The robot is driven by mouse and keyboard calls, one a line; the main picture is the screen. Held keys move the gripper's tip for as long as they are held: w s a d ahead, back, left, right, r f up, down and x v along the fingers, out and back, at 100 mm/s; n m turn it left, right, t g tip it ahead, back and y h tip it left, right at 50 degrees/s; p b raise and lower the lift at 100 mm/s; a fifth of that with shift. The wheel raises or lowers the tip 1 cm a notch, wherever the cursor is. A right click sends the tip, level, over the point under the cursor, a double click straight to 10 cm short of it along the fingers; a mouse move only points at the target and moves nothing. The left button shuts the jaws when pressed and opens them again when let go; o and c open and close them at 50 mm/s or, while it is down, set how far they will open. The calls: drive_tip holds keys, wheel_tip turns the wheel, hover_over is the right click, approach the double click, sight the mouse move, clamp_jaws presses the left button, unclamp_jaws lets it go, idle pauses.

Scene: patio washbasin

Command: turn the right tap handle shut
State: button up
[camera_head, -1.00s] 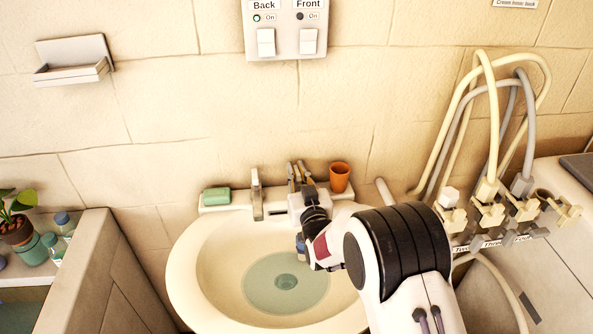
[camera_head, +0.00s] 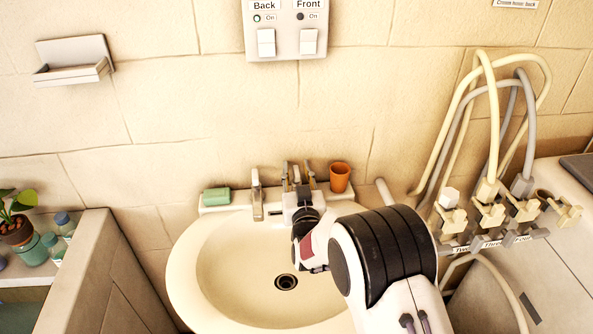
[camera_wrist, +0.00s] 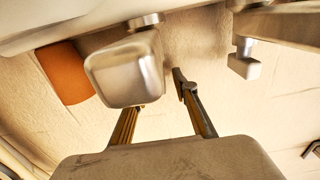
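The right tap handle is a blocky metal piece (camera_wrist: 125,72), large and close in the wrist view. In the head view the handle (camera_head: 310,174) shows partly, just right of my gripper's fingers and left of the orange cup. My gripper (camera_head: 291,172) is over the back rim of the basin.
The left tap (camera_head: 257,196) and green soap (camera_head: 216,195) are left of my gripper. An orange cup (camera_head: 340,177) stands close on the right. Hoses and valves (camera_head: 490,212) crowd the far right. The wall (camera_head: 240,130) is close behind.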

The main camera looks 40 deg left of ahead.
drive_tip(key=shift+s+d+f, duration=0.1)
drive_tip(key=shift+s+d, duration=0.05)
drive_tip(key=v, duration=1.1)
drive_tip(key=shift+s+d, duration=0.2)
idle(0.5)
drive_tip(key=shift+w, duration=0.1)
idle(0.5)
